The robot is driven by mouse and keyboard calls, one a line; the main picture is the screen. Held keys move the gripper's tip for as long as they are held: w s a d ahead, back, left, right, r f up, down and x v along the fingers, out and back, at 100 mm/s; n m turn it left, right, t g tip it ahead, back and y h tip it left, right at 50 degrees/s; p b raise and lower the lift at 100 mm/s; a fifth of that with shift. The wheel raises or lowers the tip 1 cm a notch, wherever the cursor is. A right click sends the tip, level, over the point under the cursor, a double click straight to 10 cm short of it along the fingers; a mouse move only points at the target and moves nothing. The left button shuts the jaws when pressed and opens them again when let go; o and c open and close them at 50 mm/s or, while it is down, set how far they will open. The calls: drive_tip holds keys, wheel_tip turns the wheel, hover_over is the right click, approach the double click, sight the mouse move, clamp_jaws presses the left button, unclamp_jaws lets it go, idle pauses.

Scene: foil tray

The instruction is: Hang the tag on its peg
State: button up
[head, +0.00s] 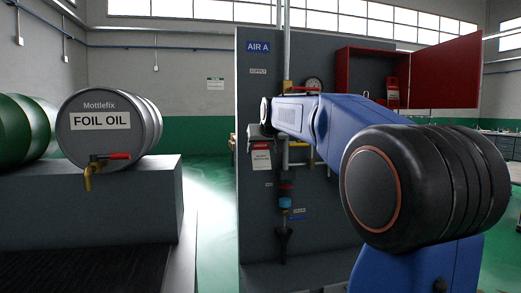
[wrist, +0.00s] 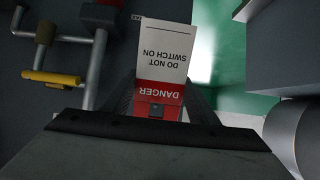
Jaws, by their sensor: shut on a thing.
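The tag is a white card with a red DANGER band and the words DO NOT SWITCH ON. It shows upside down in the wrist view (wrist: 168,55), between the dark fingers of my gripper (wrist: 158,103), which is shut on its red end. In the head view the tag (head: 261,157) hangs upright below the end of my arm, in front of the grey panel (head: 259,215). My gripper (head: 257,133) is partly hidden there. I cannot pick out the peg in either view.
Pipes with a yellow handle (wrist: 53,79) run beside the tag. The panel also bears a gauge (head: 313,84), a red handle (head: 303,89) and an open red cabinet (head: 368,66) holding another red and white item. A FOIL OIL drum (head: 108,105) lies at left.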

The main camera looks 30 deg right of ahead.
drive_tip(key=shift+w+d+f, duration=0.2)
drive_tip(key=shift+w+d, duration=0.15)
drive_tip(key=shift+w, duration=0.85)
drive_tip(key=shift+w+d+f, duration=0.2)
drive_tip(key=shift+w+d, duration=0.15)
drive_tip(key=shift+w, duration=0.85)
drive_tip(key=shift+w+d+f, duration=0.2)
drive_tip(key=shift+w+d, duration=0.15)
drive_tip(key=shift+w, duration=0.85)
drive_tip(key=o, duration=1.1)
drive_tip(key=v, duration=1.7)
drive_tip(key=shift+s, duration=0.2)
